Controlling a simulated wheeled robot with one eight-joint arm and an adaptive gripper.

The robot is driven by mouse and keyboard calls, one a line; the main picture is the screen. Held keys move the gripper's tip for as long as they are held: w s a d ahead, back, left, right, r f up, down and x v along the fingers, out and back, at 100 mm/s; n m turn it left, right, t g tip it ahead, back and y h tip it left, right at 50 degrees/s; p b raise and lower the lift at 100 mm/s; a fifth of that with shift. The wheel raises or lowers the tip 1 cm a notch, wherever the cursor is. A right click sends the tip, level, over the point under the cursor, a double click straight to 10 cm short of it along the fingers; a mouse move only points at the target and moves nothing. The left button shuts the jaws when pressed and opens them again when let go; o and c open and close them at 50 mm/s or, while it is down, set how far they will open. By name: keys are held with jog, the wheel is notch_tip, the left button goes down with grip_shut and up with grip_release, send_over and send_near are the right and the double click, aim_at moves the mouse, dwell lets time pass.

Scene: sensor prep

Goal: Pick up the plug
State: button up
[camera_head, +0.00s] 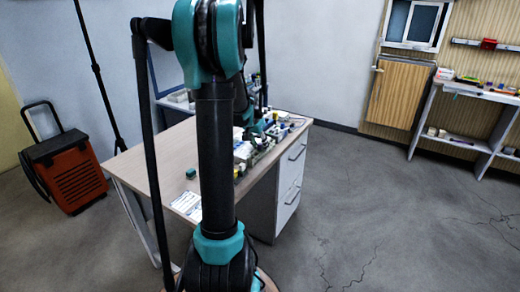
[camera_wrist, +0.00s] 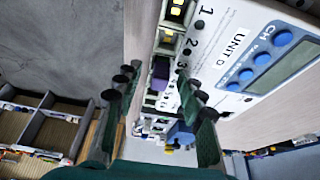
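In the wrist view a white device marked "UNIT D" (camera_wrist: 245,35) has ports numbered 1 to 4 along its edge. A purple block, which may be the plug (camera_wrist: 160,74), sits at this row of ports, in line with the gap between my fingers. My gripper (camera_wrist: 156,82) is open, with a dark green finger on each side of that gap. I cannot tell whether either finger touches the block. A blue piece (camera_wrist: 181,133) shows farther down between the fingers. In the head view my arm hides part of the desk, and the plug cannot be made out.
The wooden desk (camera_head: 160,150) carries clutter at its right side, a small green block (camera_head: 191,172) and a paper sheet (camera_head: 187,205). An orange wheeled case (camera_head: 68,170) stands left of the desk. Floor at right is clear.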

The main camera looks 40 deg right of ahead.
grip_shut()
dwell(0.4)
